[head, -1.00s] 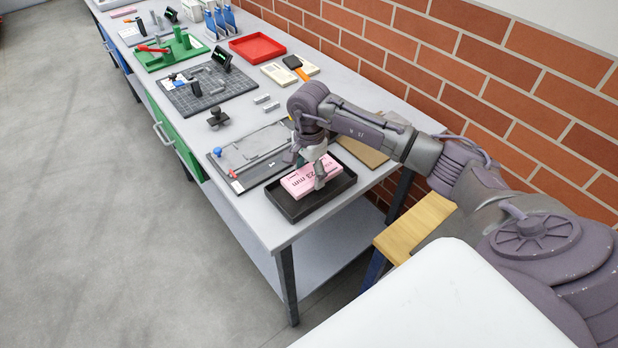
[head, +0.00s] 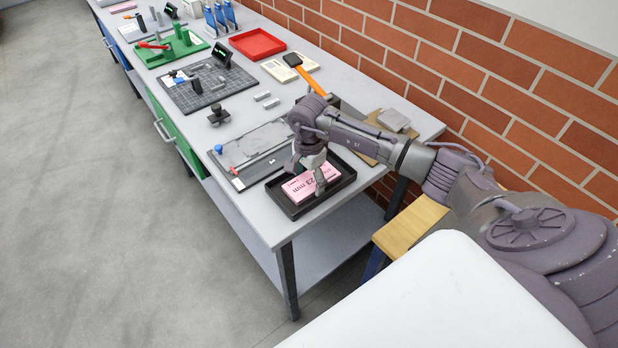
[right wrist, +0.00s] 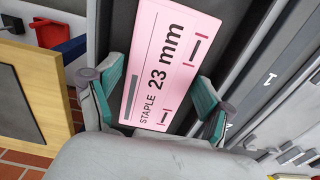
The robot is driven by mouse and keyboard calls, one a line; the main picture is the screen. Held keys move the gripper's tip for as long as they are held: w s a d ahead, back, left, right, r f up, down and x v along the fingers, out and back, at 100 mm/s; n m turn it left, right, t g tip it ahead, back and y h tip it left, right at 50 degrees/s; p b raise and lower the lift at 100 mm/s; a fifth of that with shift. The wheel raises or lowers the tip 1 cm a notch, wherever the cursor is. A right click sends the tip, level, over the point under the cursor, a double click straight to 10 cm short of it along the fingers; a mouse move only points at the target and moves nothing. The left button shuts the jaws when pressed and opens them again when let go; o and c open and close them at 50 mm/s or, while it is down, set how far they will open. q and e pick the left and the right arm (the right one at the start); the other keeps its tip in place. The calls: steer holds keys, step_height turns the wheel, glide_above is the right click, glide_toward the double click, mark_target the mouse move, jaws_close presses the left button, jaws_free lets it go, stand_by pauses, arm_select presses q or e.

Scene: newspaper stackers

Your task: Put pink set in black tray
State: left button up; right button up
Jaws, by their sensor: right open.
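The pink set (head: 311,185) is a flat pink block printed "STAPLE 23 mm". It lies inside the black tray (head: 293,212) at the near end of the workbench. My right gripper (head: 308,178) is just above the pink set, open, with fingers spread. In the right wrist view the pink set (right wrist: 172,65) shows between and beyond the two teal-padded fingertips (right wrist: 158,98), and the black tray (right wrist: 232,50) surrounds it. No grip on the set is visible. My left gripper is not in view.
A grey board (head: 250,155) lies left of the tray. A brown board (head: 372,148) with a grey block (head: 394,120) lies behind my right arm. A red tray (head: 257,44) and green fixture (head: 170,50) stand farther along. A brick wall borders the bench.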

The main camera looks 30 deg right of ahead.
mark_target(309, 181)
step_height(309, 181, up, 12)
steer(key=b, duration=0.3)
steer(key=shift+b, duration=0.35)
steer(key=shift+r, duration=0.1)
